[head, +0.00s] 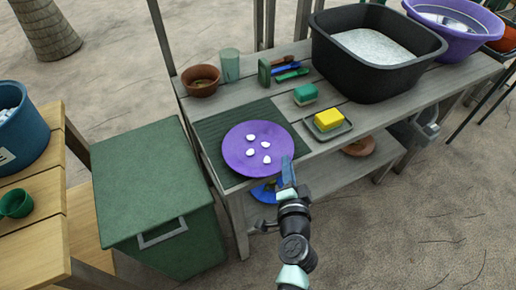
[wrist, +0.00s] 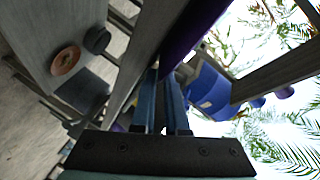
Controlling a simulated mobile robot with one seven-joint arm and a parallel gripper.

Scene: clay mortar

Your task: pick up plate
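The plate (head: 240,160) is purple and round, with several white pebble-like pieces on it. In the head view it lies on the dark green mat (head: 212,130) at the bench's front left corner. My gripper (head: 287,170) is at the plate's right front rim, by the bench edge. In the wrist view a narrow gap shows between the blue fingers of my gripper (wrist: 162,78). A dark purple edge, likely the plate (wrist: 192,28), lies just beyond the fingertips. I cannot tell whether they touch it.
A yellow sponge on a tray (head: 346,130), a green block (head: 305,94), brushes (head: 290,70), a brown bowl (head: 201,80) and a black tub (head: 376,55) stand on the bench. A green bin (head: 150,185) is at the left. A lower shelf holds a terracotta dish (head: 358,147).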

